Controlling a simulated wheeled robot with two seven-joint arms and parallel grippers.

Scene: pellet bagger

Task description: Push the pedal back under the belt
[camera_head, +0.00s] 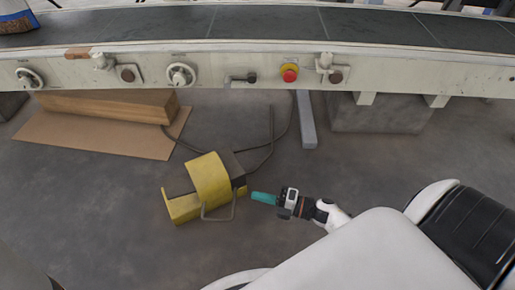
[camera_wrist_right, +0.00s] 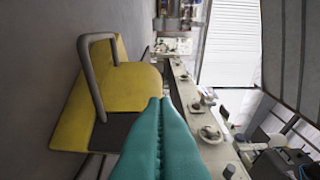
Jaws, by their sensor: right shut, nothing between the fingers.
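The yellow foot pedal (camera_head: 209,183) with its guard hood and a bent metal bar lies on the floor in front of the belt (camera_head: 268,24). A cable runs from it towards the belt frame. My right gripper (camera_head: 256,197) has teal fingers pressed together, holding nothing, just right of the pedal in the head view. In the right wrist view, the shut fingers (camera_wrist_right: 163,104) point forward, with the pedal (camera_wrist_right: 118,86) beside them on the left. I cannot tell whether they touch it. My left gripper is not in view.
A wooden block (camera_head: 105,104) lies on a cardboard sheet (camera_head: 65,138) under the belt at left. A grey leg (camera_head: 307,120) and a concrete block (camera_head: 382,118) stand under the belt at right. A red emergency button (camera_head: 289,75) and several knobs line the frame. Floor before the pedal is clear.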

